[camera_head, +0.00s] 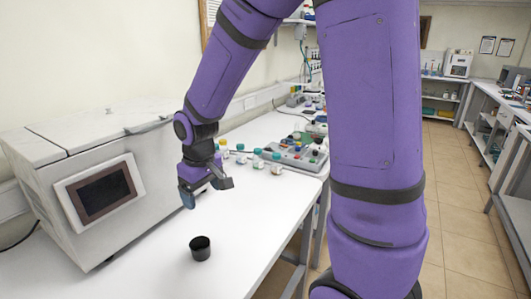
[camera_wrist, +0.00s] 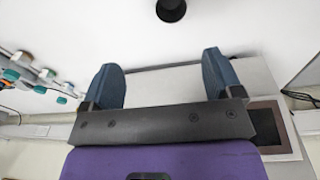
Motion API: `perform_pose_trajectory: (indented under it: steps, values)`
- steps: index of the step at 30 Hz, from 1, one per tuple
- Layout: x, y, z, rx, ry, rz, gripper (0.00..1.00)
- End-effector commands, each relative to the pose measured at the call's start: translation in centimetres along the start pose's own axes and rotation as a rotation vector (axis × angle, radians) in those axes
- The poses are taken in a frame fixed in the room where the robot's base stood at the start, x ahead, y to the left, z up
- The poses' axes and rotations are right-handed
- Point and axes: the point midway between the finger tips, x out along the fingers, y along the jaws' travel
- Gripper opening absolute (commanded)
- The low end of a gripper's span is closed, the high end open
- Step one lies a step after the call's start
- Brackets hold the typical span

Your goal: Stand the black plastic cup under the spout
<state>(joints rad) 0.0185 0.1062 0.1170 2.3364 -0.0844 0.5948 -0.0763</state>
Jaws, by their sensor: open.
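The black plastic cup (camera_head: 200,247) stands upright on the white table, in front of the grey-white machine with a dark screen. In the wrist view the cup (camera_wrist: 170,10) shows at the top edge, beyond the fingertips and partly cut off. My gripper (camera_head: 204,192) is above the table, behind the cup and beside the machine. In the wrist view my gripper (camera_wrist: 164,72) has its two blue fingers wide apart with nothing between them. I cannot make out a spout in either view.
The machine (camera_head: 70,160) fills the table's left side. Several small bottles (camera_head: 257,158) and a grey tray of bottles (camera_head: 297,157) stand farther back. The white table (camera_head: 255,225) is clear around the cup; its right edge is close by.

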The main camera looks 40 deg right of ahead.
Motion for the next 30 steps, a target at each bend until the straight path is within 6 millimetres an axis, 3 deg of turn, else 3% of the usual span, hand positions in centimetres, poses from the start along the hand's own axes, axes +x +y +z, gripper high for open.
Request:
perform_pose_trajectory:
  steps: [1,6,15,22,30]
  values:
    - [-1.9,0.1,0.7,0.014,0.024,0.009,0.85]
    - [-6.7,0.4,3.4,0.061,0.085,0.029,0.85]
    - [-13.7,0.2,9.3,0.143,0.196,0.042,0.85]
    - [-17.4,-0.4,14.4,0.2,0.284,0.034,0.85]
    - [-19.2,-1.0,18.4,0.241,0.347,0.019,0.85]
